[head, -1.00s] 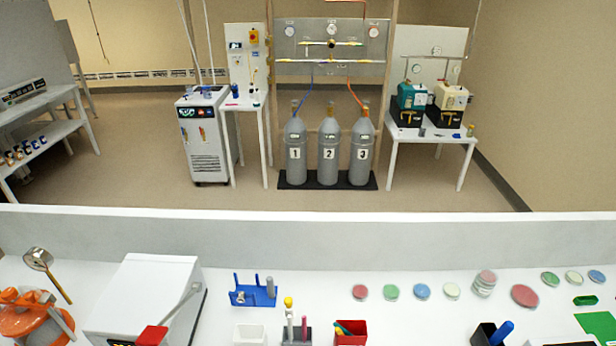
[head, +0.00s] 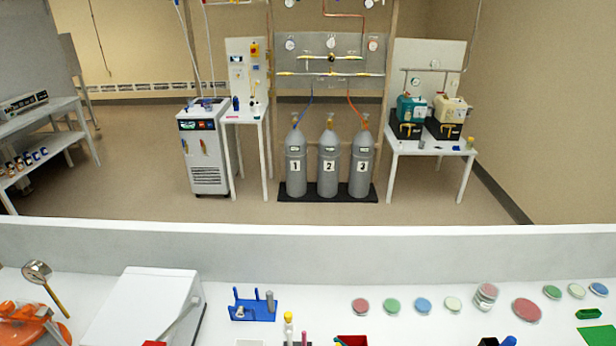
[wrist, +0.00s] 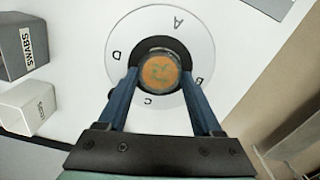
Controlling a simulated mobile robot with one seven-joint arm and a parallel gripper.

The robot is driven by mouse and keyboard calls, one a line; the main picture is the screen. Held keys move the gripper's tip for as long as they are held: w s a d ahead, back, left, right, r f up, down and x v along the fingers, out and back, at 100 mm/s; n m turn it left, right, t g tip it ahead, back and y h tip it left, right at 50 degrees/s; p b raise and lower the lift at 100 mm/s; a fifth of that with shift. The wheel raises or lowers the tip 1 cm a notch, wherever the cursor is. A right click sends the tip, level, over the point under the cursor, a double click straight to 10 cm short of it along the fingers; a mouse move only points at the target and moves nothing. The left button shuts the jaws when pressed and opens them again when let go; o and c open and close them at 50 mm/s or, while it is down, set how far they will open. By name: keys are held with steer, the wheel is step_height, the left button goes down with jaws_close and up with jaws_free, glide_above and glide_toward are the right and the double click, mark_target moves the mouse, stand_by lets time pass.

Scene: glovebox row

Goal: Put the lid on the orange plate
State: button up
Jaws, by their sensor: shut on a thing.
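My gripper (wrist: 160,74) shows only in the wrist view. Its two blue fingers are closed on the sides of a small round lid, which looks clear with a dark rim. An orange round face (wrist: 159,72) with a faint greenish mark shows between the fingertips, and I take it to be the orange plate seen through the lid. I cannot tell whether lid and plate touch. Around them is a black ring on a white disc (wrist: 122,42) lettered A, B, C and D. Neither lid nor orange plate can be made out in the head view.
In the wrist view, a grey swabs box (wrist: 22,48) and a white box (wrist: 27,106) stand at the left. In the head view, several coloured dishes (head: 423,306), a blue rack (head: 254,308) and a white box-shaped device (head: 150,300) stand on the bench.

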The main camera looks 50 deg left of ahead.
steer(key=shift+f, duration=0.1)
stand_by(0.3)
steer(key=o, duration=1.3)
steer(key=shift+o, duration=0.2)
step_height(320, 180, up, 13)
steer(key=shift+b, duration=0.45)
